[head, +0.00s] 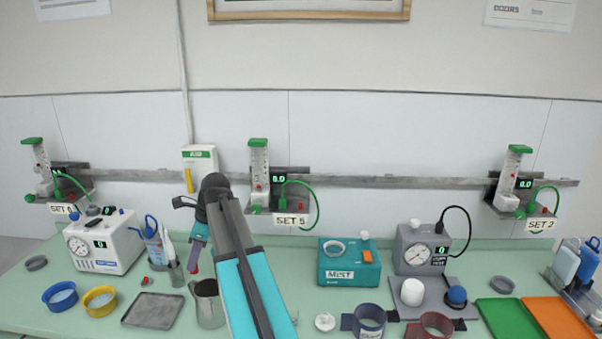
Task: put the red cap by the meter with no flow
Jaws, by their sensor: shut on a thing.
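My gripper (194,262) points down above the counter, left of the steel jug. It is shut on a small red piece (192,268), which looks like the red cap; the jaws hide most of it. Three flow meters stand on the wall rail: one at the left (41,165), one in the middle (259,170) labelled SET 5, and one at the right (513,172) labelled SET 2. Each has a clear tube, a green top and a small green display. The middle and right displays seem to read 0.0; the left one is too small to read. Float heights are unclear.
A steel jug (208,303), a grey tray (154,311) and blue (60,297) and yellow (99,300) bowls stand at front left. Another small red item (146,281) lies near the tray. A teal box (348,263) and a grey gauge unit (421,249) stand right of my arm.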

